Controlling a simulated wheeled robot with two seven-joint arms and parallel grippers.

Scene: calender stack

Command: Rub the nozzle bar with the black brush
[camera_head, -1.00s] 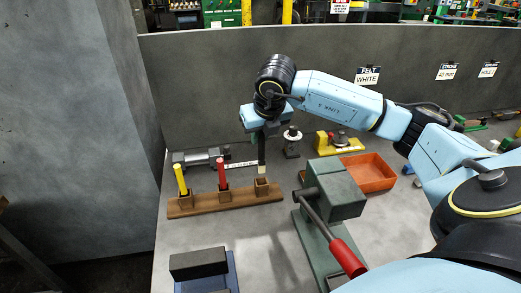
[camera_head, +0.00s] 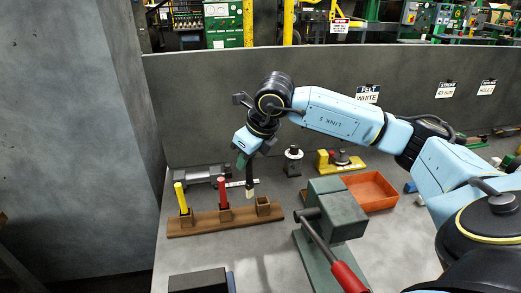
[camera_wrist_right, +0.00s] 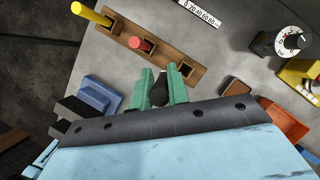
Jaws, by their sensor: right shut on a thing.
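My right gripper (camera_head: 246,160) is shut on the black brush (camera_head: 249,182), which has a pale tip and hangs pointing down. The brush tip is just left of the empty third holder of the wooden rack (camera_head: 195,228); I cannot tell how high above the rack it is. In the right wrist view, the green fingers (camera_wrist_right: 157,90) close on the dark brush (camera_wrist_right: 159,96). The yellow brush (camera_head: 181,198) and the red brush (camera_head: 223,192) stand in the other two holders. I cannot tell for certain which thing is the nozzle bar. My left gripper is not in view.
A grey cylindrical device (camera_head: 200,174) lies behind the rack. A green press-like block (camera_head: 337,210) with a red-handled lever (camera_head: 348,276) stands to the right. An orange tray (camera_head: 372,190) and a dial gauge (camera_head: 293,158) are farther back. A low grey wall closes the back.

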